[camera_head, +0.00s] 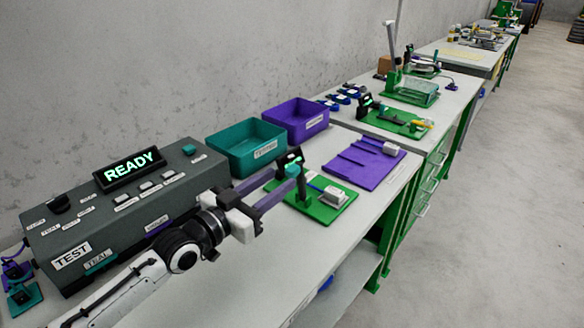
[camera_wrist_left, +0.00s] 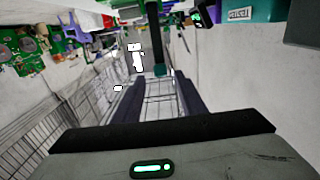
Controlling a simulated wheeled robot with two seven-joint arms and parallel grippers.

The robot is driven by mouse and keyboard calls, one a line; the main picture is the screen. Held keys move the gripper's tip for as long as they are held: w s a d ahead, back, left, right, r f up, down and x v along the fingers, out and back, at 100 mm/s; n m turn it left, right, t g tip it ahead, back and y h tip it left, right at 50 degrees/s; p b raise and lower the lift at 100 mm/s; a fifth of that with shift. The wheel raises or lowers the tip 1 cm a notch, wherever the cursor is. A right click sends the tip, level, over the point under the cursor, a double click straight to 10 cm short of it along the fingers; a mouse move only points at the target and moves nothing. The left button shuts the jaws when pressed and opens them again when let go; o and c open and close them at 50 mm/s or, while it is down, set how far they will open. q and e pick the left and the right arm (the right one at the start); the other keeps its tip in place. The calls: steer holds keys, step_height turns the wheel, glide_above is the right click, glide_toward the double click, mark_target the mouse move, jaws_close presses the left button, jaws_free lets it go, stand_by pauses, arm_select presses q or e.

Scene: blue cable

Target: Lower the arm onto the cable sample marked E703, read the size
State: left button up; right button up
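The measuring stand has a green base plate (camera_head: 318,210), a dark post and a small black display (camera_head: 289,157). Its dark arm has a teal end (camera_head: 292,171), which also shows in the left wrist view (camera_wrist_left: 160,69). A white block (camera_head: 336,196) with a small label lies on the plate, with a short blue cable piece (camera_head: 316,187) beside it; the label is too small to read. My left gripper (camera_head: 285,178) is open, its two dark fingers apart near the teal end, which appears between the fingertips in the wrist view. Contact cannot be told. My right gripper is out of view.
A grey test box (camera_head: 125,215) with a READY sign (camera_head: 130,168) stands at the left. Teal (camera_head: 247,150) and purple (camera_head: 296,120) bins stand behind the stand. A purple board (camera_head: 362,165) lies to its right, then another green stand (camera_head: 396,122). The bench front is clear.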

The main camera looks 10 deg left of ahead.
mark_target(288, 174)
arm_select(q)
steer(key=x, duration=0.6)
jaws_close()
